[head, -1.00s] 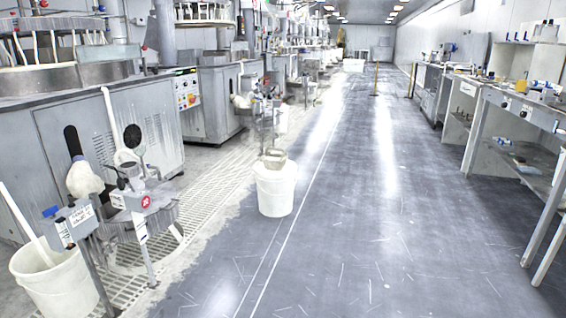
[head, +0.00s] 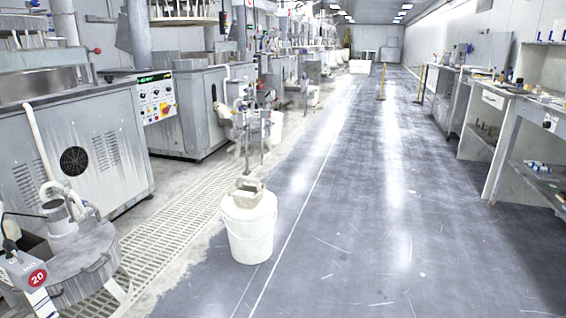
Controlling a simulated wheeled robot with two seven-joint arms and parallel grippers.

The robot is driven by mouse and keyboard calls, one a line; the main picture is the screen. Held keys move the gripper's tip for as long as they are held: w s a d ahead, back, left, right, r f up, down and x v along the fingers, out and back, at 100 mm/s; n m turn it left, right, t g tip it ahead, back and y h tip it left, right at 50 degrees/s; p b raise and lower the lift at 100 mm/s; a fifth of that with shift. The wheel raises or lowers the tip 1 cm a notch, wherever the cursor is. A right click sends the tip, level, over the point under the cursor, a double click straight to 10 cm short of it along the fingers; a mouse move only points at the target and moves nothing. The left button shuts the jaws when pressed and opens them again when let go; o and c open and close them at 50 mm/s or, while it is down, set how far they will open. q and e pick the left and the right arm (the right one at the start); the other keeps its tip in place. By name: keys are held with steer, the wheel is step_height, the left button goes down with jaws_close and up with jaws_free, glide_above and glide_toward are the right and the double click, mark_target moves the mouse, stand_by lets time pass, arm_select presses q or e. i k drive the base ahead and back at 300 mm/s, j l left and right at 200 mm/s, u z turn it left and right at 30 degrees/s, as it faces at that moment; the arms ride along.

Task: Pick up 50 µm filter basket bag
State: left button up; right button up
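No filter basket bag can be made out for certain in the head view. A white bucket (head: 249,229) stands upright on the floor just left of the white floor line. A small beige, box-like item (head: 247,192) sits on top of the bucket; what it is cannot be told at this size. Neither of my grippers is in view.
Grey polishing machines (head: 75,150) line the left side. A stand with a red "20" sign (head: 37,277) is at lower left. A floor grating (head: 170,235) runs beside the machines. Workbenches (head: 500,110) line the right. The aisle floor (head: 390,220) between is wide and clear.

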mark_target(248, 193)
steer(key=i+j, duration=0.65)
steer(key=i, duration=0.15)
steer(key=i+j, duration=0.65)
steer(key=i, duration=0.15)
steer(key=i+l+z, duration=0.15)
steer(key=i+l, duration=0.15)
steer(key=i, duration=0.2)
steer(key=i+l+z, duration=0.1)
steer(key=i+l, duration=0.15)
steer(key=i, duration=0.25)
steer(key=i+l+z, duration=0.15)
steer(key=i, duration=0.4)
steer(key=l, duration=0.1)
